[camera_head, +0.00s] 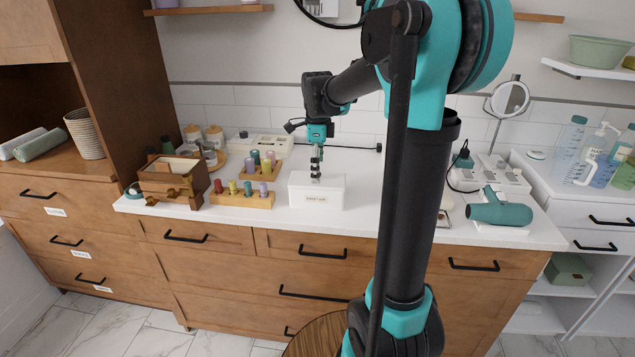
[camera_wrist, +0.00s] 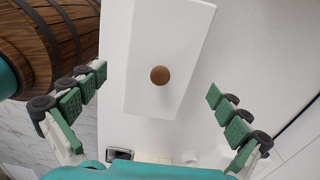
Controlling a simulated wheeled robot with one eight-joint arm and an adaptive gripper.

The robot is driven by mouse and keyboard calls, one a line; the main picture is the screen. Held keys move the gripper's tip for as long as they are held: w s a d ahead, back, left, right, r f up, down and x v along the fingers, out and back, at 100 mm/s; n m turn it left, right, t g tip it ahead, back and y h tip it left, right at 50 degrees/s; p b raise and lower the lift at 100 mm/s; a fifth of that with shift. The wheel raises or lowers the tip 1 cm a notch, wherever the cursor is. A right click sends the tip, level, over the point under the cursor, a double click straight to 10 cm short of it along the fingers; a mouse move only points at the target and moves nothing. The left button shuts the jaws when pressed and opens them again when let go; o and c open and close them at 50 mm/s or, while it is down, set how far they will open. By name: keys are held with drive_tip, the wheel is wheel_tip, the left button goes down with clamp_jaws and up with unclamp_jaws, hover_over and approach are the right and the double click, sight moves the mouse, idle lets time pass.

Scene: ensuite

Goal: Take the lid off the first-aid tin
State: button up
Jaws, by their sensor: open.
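The first-aid tin (camera_head: 316,200) is a white box with a small label on its front, standing on the white counter. Its white lid (camera_wrist: 150,105) fills the middle of the wrist view, with a round brown knob (camera_wrist: 160,75) on top. My gripper (camera_head: 316,172) is above the tin, pointing down. In the wrist view my gripper (camera_wrist: 157,83) is open and empty, with one finger on each side of the knob and apart from it. The knob is hidden behind my gripper in the head view.
Wooden racks of coloured bottles (camera_head: 241,200) and an open wooden box (camera_head: 174,180) stand left of the tin. A teal hair dryer (camera_head: 500,209) lies at the right. A wooden barrel-like stool (camera_head: 318,336) is in front of the drawers. The counter right beside the tin is clear.

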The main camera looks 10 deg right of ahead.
drive_tip(key=shift+f, duration=1.05)
drive_tip(key=c, duration=1.1)
drive_tip(key=shift+c, duration=0.2)
